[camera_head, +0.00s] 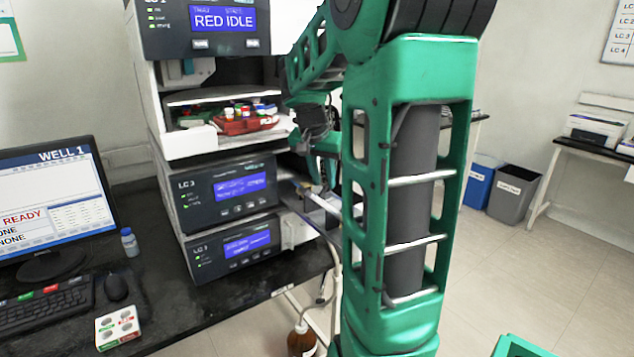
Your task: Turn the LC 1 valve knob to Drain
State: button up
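The instrument stack stands on the dark bench left of my arm. Its front panels include one marked LC 3 (230,191) and a lower LC panel (237,248) whose number is too small to read surely. I cannot make out the LC 1 valve knob or a Drain mark. My green arm fills the middle of the view and reaches behind itself to the stack's right side. My gripper (318,186) is partly hidden there, close to the side of the LC 3 unit. Its fingertips are not clear, and I cannot tell whether it touches anything.
An open bay above LC 3 holds a red tray (246,124) with vials. The top unit (205,28) reads RED IDLE. A monitor (52,205), keyboard and mouse stand at left. A brown bottle (302,340) stands below the bench's right edge. Floor at right is clear before two bins (513,190).

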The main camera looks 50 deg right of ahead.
jog(key=shift+f, duration=0.25)
jog(key=shift+d, duration=0.1)
grip_shut()
jog(key=shift+n+t+y, duration=0.3)
jog(key=shift+n+t, duration=0.3)
jog(key=shift+n, duration=1)
grip_release()
